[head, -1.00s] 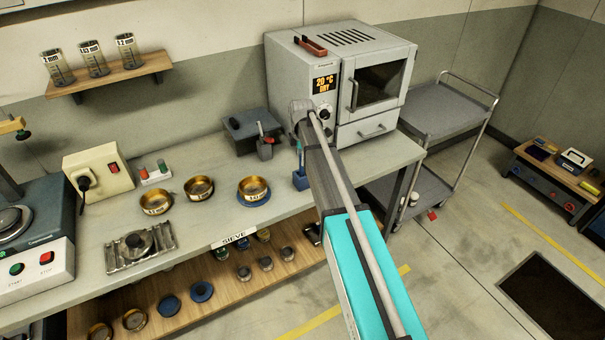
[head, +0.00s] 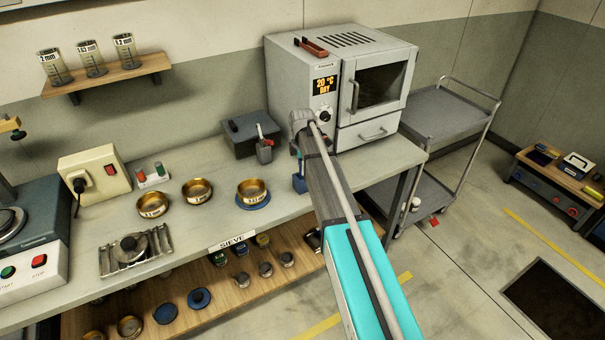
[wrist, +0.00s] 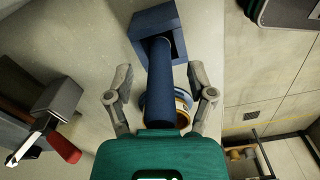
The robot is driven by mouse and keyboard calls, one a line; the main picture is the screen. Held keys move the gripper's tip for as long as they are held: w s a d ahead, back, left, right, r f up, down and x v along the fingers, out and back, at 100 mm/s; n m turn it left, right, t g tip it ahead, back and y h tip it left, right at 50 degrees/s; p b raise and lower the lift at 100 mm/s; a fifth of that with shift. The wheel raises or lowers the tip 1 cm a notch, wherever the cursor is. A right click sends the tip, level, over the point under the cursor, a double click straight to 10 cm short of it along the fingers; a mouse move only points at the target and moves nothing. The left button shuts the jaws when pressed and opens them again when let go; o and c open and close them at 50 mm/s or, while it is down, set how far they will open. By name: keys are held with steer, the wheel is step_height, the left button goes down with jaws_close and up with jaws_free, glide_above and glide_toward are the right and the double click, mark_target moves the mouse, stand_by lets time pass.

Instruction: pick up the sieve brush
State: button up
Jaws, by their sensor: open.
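The sieve brush (wrist: 160,85) appears as a thick blue cylindrical handle standing in a square blue holder (wrist: 158,25) in the wrist view. The holder also shows on the bench in the head view (head: 299,184), below my arm's end. My gripper (wrist: 161,95) is open, with one finger on each side of the handle and a visible gap on both sides. The handle's near end reaches close to my green palm. The brush's bristles are hidden in the holder. In the head view my arm mostly hides my gripper.
A grey holder with a red-handled tool (head: 264,150) stands close by on the left. A brass sieve on a blue base (head: 252,192) sits on the bench near the blue holder. The oven (head: 345,85) stands just behind and right of my arm's end.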

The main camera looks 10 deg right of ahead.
jaws_close()
stand_by(0.5)
step_height(320, 180, up, 10)
steer(key=p, duration=1)
stand_by(0.6)
steer(key=shift+f+b, duration=1.4)
steer(key=shift+f, duration=0.05)
steer(key=shift+d+r, duration=0.1)
steer(key=shift+d, duration=0.1)
